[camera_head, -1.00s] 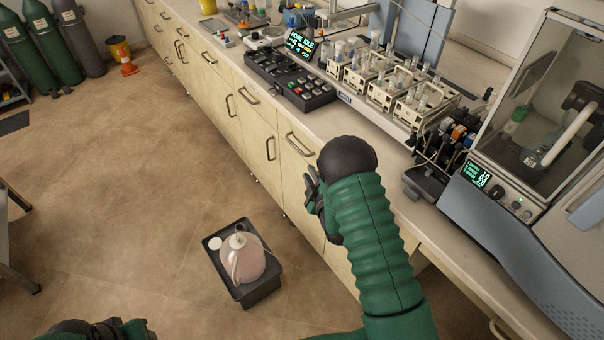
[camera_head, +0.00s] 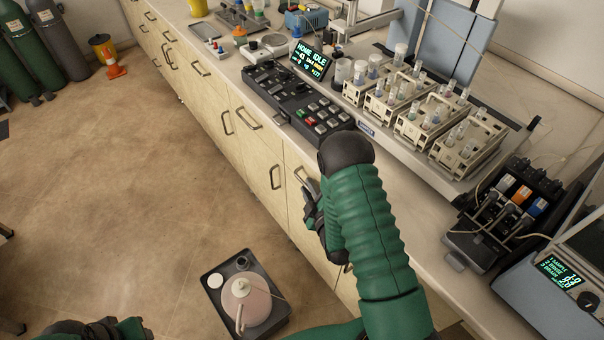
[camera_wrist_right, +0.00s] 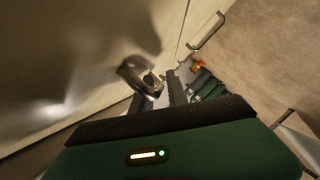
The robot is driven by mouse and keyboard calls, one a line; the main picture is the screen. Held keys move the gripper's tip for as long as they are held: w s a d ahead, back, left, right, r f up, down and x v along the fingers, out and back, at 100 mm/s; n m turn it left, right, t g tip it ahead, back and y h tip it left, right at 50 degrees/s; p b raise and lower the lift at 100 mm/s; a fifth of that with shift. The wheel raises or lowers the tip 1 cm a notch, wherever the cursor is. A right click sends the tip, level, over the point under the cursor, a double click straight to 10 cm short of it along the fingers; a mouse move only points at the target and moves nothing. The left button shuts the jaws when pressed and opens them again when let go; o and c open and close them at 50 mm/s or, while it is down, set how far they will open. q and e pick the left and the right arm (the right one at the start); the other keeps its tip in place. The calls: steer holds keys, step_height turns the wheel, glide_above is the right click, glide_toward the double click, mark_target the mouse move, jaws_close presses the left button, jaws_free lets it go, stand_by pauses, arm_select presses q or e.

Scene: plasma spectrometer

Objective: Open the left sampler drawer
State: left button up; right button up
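The wooden drawer front (camera_head: 293,164) under the counter has a metal bar handle (camera_head: 299,174); I take it as the left sampler drawer. My right gripper (camera_head: 308,196) is at this handle, partly hidden behind my own dark wrist and green sleeve. In the right wrist view, its two dark fingers (camera_wrist_right: 160,92) stand apart. A dark curved handle (camera_wrist_right: 137,74) is close to the fingertips, its near end by the gap between them. I cannot tell whether they touch. The drawer looks closed. Only a piece of my left arm shows at the bottom left.
Sample racks (camera_head: 425,115), a black keypad console (camera_head: 300,103) and a pump (camera_head: 510,205) stand on the counter. A black tub (camera_head: 213,289) with a pinkish jug (camera_head: 247,303) sits on the floor near the cabinets.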

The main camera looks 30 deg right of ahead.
steer(key=shift+w+d, duration=0.15)
steer(key=shift+s+a+r, duration=0.2)
steer(key=shift+a+r, duration=0.1)
steer(key=shift+a, duration=0.1)
steer(key=shift+c, duration=1)
jaws_close()
steer(key=shift+s+f, duration=0.1)
steer(key=shift+f, duration=0.15)
